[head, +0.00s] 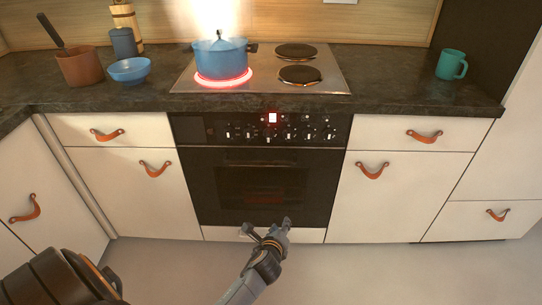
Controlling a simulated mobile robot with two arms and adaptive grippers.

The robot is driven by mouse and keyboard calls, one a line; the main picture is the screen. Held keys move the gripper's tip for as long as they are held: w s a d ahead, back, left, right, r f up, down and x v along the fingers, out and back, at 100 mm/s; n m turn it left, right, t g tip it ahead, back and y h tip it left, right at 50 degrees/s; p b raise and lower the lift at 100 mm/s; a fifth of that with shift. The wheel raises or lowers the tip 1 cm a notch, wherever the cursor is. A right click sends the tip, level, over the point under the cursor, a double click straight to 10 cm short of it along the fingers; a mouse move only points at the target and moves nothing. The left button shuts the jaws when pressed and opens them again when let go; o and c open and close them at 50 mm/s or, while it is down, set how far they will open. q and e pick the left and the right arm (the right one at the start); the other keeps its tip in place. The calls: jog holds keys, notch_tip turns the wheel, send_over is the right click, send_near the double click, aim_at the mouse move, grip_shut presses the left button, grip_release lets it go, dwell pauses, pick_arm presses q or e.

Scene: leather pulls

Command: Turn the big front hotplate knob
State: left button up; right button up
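The black control panel (218,128) of the oven carries a row of several small dark knobs with white marks, one of them near the middle (268,136). I cannot tell which knob belongs to the big front hotplate. A red-lit display sits just above the row. On the cooktop (187,84), the front left hotplate (224,83) glows red under a blue lidded pot (220,59). My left gripper (266,226) is low in front of the oven's bottom drawer, well below the knobs. Its fingers are spread and empty. My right gripper is not in view.
The black oven door (205,190) is below the panel. White cabinets with leather pulls flank it. On the dark counter (400,93) stand a brown pot (80,67), a blue bowl (129,70) and a green mug (451,65). The floor in front is clear.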

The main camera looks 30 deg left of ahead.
pick_arm(q)
jog(key=w+a+r+m+t+y+b, duration=0.1)
jog(key=a+r+m, duration=0.1)
jog(key=r, duration=0.4)
jog(key=w+a+r+m+t+y+b, duration=0.2)
jog(key=r, duration=0.4)
jog(key=m+y, duration=0.2)
send_near(268, 137)
jog(key=shift+t, duration=0.3)
jog(key=b+x, duration=0.1)
jog(key=x, duration=0.2)
jog(key=b+x, duration=0.2)
jog(key=x, duration=0.2)
jog(key=shift+w+a+f, duration=0.1)
jog(key=shift+w+f, duration=0.05)
jog(key=shift+f, duration=0.1)
jog(key=shift+w+a, duration=0.3)
jog(key=shift+w, duration=0.2)
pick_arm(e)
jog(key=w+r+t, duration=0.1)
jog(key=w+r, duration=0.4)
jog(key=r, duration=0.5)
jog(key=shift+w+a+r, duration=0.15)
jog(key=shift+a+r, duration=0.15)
pick_arm(q)
grip_shut()
